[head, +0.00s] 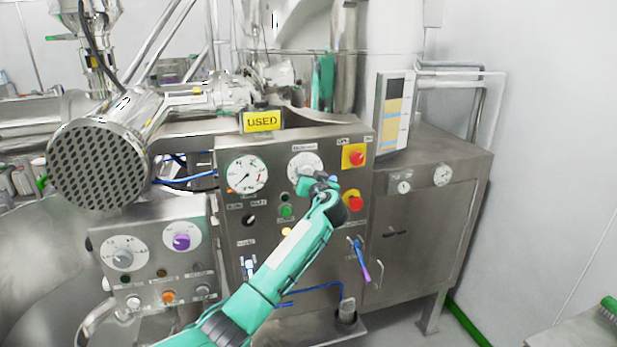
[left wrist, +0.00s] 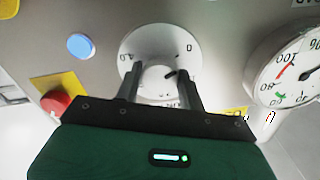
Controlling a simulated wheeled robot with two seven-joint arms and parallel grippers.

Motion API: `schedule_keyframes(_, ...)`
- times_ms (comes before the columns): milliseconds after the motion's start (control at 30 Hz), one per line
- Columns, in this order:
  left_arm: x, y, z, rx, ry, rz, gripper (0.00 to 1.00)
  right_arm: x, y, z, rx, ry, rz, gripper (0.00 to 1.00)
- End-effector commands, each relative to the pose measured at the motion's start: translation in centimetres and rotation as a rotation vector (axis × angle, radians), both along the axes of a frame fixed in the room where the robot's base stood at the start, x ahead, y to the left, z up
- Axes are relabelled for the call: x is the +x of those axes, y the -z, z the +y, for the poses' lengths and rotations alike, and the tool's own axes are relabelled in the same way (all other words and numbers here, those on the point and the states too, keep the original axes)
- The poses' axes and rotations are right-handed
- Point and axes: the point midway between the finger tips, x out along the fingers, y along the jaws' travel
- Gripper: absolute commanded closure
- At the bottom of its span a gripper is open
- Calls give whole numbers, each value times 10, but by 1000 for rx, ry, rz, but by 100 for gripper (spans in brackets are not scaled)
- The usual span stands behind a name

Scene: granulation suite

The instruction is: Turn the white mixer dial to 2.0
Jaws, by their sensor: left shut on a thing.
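The white mixer dial (head: 301,162) is a round plate on the steel control panel, right of a white pressure gauge. In the left wrist view the dial (left wrist: 150,42) appears upside down, with a 0 at its upper right. My left gripper (head: 310,178) is at the dial's lower part. In the left wrist view the two fingers of this gripper (left wrist: 160,76) are shut on either side of the white knob. A dark pointer mark on the knob points right and slightly up there. The lower scale is partly hidden, so I cannot read the exact setting. My right gripper is not in view.
Two red buttons on yellow plates, upper (head: 356,156) and lower (head: 353,200), sit right of the dial. A gauge (head: 247,174) is to its left. A green button (head: 286,211) sits below. Another panel with a purple knob (head: 181,241) stands lower left.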

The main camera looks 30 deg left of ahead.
Motion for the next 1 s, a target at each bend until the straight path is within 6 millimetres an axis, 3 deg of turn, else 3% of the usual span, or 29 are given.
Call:
schedule_keyframes(467, 0, 0, 0, 253, 0, 297, 83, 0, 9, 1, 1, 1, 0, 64)
schedule_keyframes(1000, 0, -2, 0, 587, 1, 689, 83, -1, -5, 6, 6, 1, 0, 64)
